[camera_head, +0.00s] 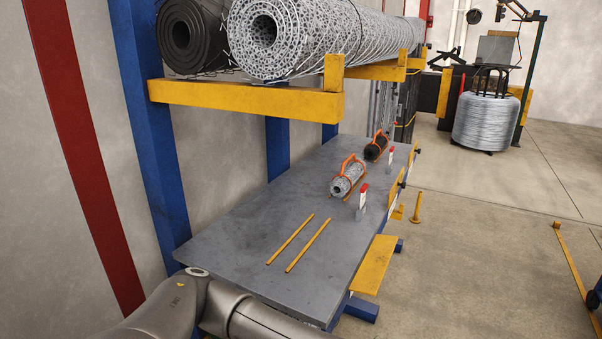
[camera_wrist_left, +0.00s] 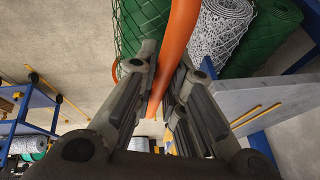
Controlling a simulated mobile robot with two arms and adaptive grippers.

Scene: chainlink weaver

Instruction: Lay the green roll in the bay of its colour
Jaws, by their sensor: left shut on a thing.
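My left gripper (camera_wrist_left: 166,75) is shut on the orange handle (camera_wrist_left: 178,30) of a green mesh roll (camera_wrist_left: 138,22), in the left wrist view. The roll lies just beyond the fingertips and is partly cut off by the frame's top edge. In the head view, neither this roll nor the gripper shows; only my arm crosses the bottom left. The grey bench (camera_head: 215,237) has a pair of yellow strips (camera_head: 290,240) at its near end, with bare surface between them. No green marking is visible there. My right gripper is in neither view.
A silver mesh roll (camera_head: 345,183) and a black roll (camera_head: 374,152), both with orange handles, lie farther along the bench. White, red-topped objects (camera_head: 362,198) stand beside them. Large rolls (camera_head: 290,40) rest on yellow rack arms (camera_head: 250,98) above. Another green roll (camera_wrist_left: 262,38) shows in the wrist view.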

